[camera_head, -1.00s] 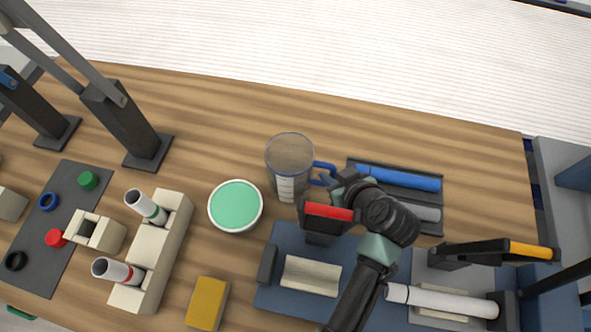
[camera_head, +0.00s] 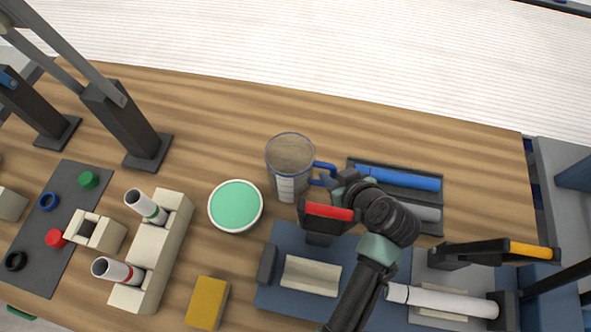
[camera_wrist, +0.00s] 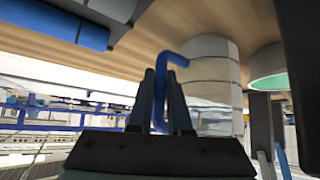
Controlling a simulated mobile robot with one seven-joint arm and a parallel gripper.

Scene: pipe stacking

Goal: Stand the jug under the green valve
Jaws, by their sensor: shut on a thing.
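The jug (camera_head: 290,158) is a clear grey vessel with pale bands low on its side and a blue handle. It stands about upright in the middle of the head view. My gripper (camera_head: 326,181) is at its right side, shut on the blue handle. In the wrist view the two fingers (camera_wrist: 160,90) close around the blue handle, and the jug's banded body (camera_wrist: 210,85) is just beyond them. I cannot tell whether the jug's base touches the table. I cannot make out a green valve for certain in either view.
A round green pad with a white rim (camera_head: 236,206) lies left of the jug. A cream rack (camera_head: 160,250) with two white pipes stands farther left. Dark posts (camera_head: 125,125) stand at upper left. A tray with a blue pipe (camera_head: 400,178) is at right. Bare table lies behind the jug.

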